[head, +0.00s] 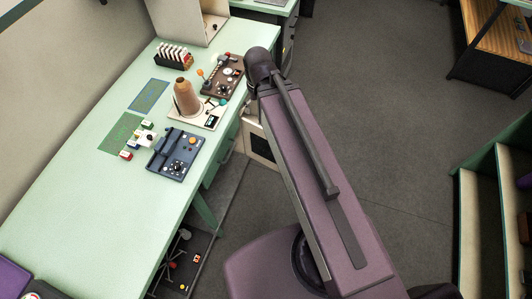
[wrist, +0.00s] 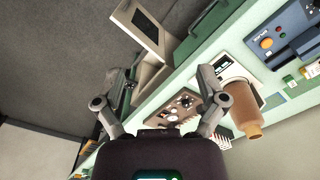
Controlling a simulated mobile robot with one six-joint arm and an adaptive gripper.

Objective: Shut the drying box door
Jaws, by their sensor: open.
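The drying box door is a cream panel with a dark window (wrist: 140,27), seen in the wrist view at the upper left. It stands swung out from the bench front, clear of the cream box part (wrist: 152,74) beside it. In the head view the door (head: 259,146) shows partly, beside my arm, which covers the rest. My gripper (wrist: 161,75) is open and empty in the wrist view, its fingers spread, with the door beyond them. I cannot tell its exact distance from the door. In the head view the gripper is hidden behind my arm.
The green bench (head: 75,212) carries a yarn cone (head: 186,97), a blue control panel (head: 176,154), a brown control panel (head: 223,75) and a card rack (head: 174,56). A cream open-fronted box (head: 187,18) stands at its far end. Grey floor (head: 375,90) is clear right of my arm.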

